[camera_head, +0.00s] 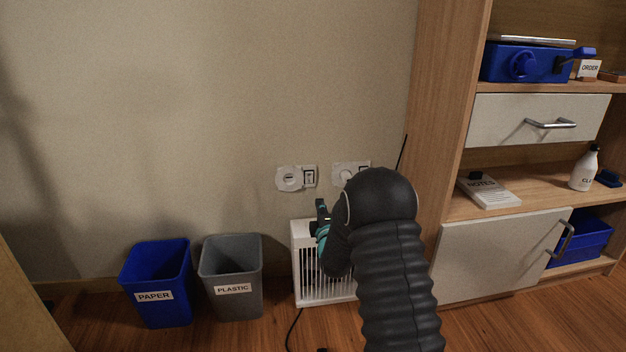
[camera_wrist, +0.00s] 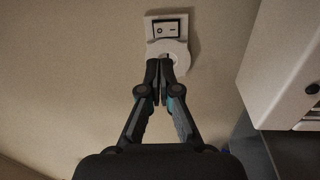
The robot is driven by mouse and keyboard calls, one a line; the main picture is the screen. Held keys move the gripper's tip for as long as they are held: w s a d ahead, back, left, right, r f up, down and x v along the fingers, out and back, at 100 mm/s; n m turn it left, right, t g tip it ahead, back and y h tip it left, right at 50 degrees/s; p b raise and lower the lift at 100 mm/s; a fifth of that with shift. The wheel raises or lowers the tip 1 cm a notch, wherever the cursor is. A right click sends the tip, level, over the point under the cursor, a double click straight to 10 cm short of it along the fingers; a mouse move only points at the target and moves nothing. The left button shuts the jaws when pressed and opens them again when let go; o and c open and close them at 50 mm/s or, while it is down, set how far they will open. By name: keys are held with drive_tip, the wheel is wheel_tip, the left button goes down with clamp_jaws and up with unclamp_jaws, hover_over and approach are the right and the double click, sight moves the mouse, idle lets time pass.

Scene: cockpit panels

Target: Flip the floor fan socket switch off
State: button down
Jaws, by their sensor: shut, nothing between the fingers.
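Two wall sockets show in the head view. The left socket (camera_head: 289,178) has a rocker switch (camera_head: 309,177) at its right. The right socket (camera_head: 344,173) has its switch (camera_head: 364,170) partly hidden by my arm. A white slatted unit, apparently the floor fan (camera_head: 305,274), stands below, partly covered by my arm. My gripper (camera_head: 322,212) is in front of the wall, lower than the sockets. In the wrist view my gripper (camera_wrist: 160,78) is shut and empty, its tips overlapping one round socket (camera_wrist: 178,50). Its switch (camera_wrist: 167,29) lies beyond the tips; contact and switch position are unclear.
A blue paper bin (camera_head: 158,282) and a grey plastic bin (camera_head: 232,278) stand left of the fan. A wooden shelf unit (camera_head: 445,130) with a white drawer (camera_head: 500,119) and door (camera_head: 490,255) is at the right. The wall above the bins is clear.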

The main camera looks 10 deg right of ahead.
sight(310, 176)
drive_tip(key=shift+a+n, duration=0.3)
drive_tip(key=w, duration=0.4)
drive_tip(key=w+r, duration=0.1)
drive_tip(key=w, duration=0.8)
drive_tip(key=shift+w+r, duration=0.35)
drive_tip(key=shift+w, duration=0.05)
drive_tip(key=shift+w+a+r+g+p, duration=0.2)
drive_tip(key=shift+a+r+g+p, duration=0.1)
drive_tip(key=shift+r+p, duration=0.05)
drive_tip(key=shift+d+f, duration=0.2)
drive_tip(key=shift+d, duration=0.35)
drive_tip(key=shift+a, duration=0.2)
drive_tip(key=shift+s, duration=0.1)
